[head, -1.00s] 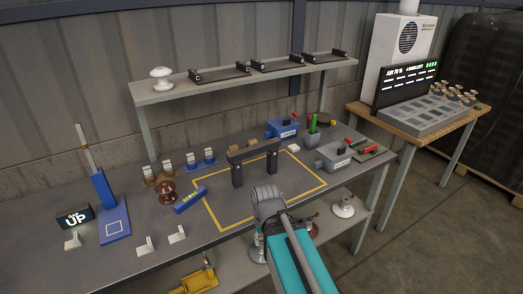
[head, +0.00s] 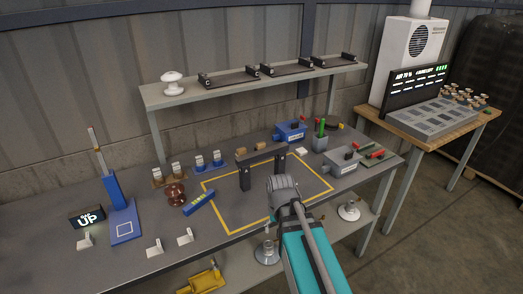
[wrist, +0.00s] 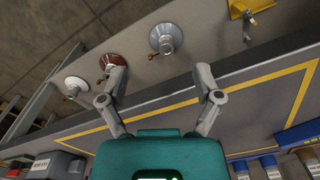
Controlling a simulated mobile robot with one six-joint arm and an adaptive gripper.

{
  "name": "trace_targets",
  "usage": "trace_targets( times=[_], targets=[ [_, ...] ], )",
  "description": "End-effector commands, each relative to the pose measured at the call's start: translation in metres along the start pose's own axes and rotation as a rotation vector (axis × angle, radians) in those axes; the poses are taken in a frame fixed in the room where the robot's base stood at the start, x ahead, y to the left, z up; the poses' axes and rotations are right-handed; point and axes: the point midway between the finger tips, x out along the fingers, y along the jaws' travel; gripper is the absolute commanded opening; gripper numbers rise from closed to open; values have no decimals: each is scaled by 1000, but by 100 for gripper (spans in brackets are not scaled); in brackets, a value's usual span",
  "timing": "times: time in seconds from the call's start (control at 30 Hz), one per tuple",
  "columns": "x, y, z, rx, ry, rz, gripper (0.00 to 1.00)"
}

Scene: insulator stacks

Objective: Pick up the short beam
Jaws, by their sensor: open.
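A dark horizontal beam (head: 263,154) lies across two dark upright posts inside the yellow outline on the workbench in the head view. It looks like the short beam, though no label confirms this. It is not seen in the wrist view. My gripper (wrist: 160,78) is open and empty in the wrist view, its two grey fingers spread wide. They are above the bench edge, with lower-shelf items beyond them. In the head view my arm reaches in from the bottom and partly covers the right post; my fingers cannot be made out there.
The workbench (head: 160,222) holds a blue stand (head: 118,205), a brown insulator (head: 175,194), a blue-yellow block (head: 198,201) and a grey box (head: 341,161). A raised shelf (head: 290,84) with dark cradles runs behind.

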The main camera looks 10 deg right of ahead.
Motion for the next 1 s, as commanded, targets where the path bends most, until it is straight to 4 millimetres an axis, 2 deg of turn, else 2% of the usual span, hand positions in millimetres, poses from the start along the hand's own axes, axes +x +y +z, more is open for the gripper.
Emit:
trace_targets(
  times=[0.03, 1.0],
  targets=[
    [-18, -2, -13, 32, 0, 0, 83],
    [-208, -27, -197, 827, 0, 0, 83]
  ],
)
